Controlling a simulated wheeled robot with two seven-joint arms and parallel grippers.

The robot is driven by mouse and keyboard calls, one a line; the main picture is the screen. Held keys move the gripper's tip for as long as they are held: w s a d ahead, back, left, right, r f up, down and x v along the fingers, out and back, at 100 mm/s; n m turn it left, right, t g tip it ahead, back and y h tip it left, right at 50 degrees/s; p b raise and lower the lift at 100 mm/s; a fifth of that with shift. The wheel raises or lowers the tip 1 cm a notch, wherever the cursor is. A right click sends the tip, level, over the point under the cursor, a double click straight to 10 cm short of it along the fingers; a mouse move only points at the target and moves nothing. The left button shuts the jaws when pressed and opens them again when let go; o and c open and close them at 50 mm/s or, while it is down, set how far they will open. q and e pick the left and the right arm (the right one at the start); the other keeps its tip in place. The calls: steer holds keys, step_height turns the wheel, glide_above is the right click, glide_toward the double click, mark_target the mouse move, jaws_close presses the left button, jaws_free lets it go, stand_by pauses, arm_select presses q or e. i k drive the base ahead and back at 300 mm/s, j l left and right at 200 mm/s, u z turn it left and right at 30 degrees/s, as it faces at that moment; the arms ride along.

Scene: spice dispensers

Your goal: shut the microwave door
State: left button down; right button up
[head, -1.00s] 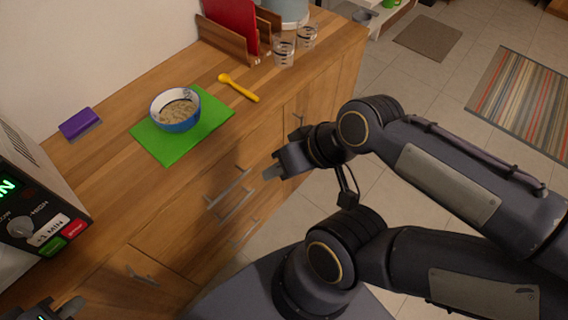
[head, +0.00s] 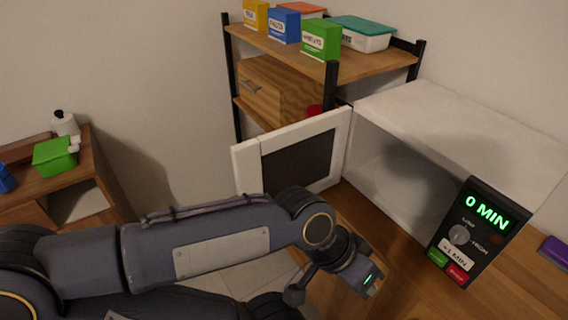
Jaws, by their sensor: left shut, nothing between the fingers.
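The white microwave (head: 455,95) stands on the wooden counter at the right of the head view. Its door (head: 247,165), a white frame with a dark window, is wide open and swung out to the left. The cavity is open, with shadow inside and no food visible in the part that shows. The control panel (head: 470,232) reads 0 MIN. My left gripper (head: 371,285) is shut and empty, low in front of the microwave, to the right of the door and apart from it. My left forearm passes below the door. My right gripper is out of view.
A shelf unit (head: 290,42) with several boxes and a wooden drawer stands behind the door. A side table (head: 100,195) with a green container (head: 55,157) is at the left. A purple item (head: 554,250) lies on the counter at the right edge.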

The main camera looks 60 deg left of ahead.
mark_target(310, 154)
steer(key=k+j+u, duration=0.1)
steer(key=u, duration=0.35)
steer(key=j+u, duration=0.2)
steer(key=u, duration=0.2)
steer(key=j+u, duration=0.2)
steer(key=u, duration=0.25)
steer(key=j+u, duration=0.2)
steer(key=u, duration=0.2)
steer(key=i+j+u, duration=0.15)
steer(key=u, duration=0.2)
steer(key=i+j+u, duration=0.2)
steer(key=j+u, duration=0.15)
steer(key=i+j+z, duration=0.1)
steer(key=z, duration=0.35)
steer(key=i+j+z, duration=0.2)
steer(key=z, duration=0.25)
steer(key=i+j+z, duration=0.2)
steer(key=z, duration=0.25)
steer(key=j+z, duration=0.3)
steer(key=z, duration=0.15)
steer(key=i+j+z, duration=0.1)
steer(key=j+z, duration=0.2)
steer(key=z, duration=0.15)
steer(key=j+z, duration=0.3)
steer(key=z, duration=0.15)
steer(key=k, duration=0.3)
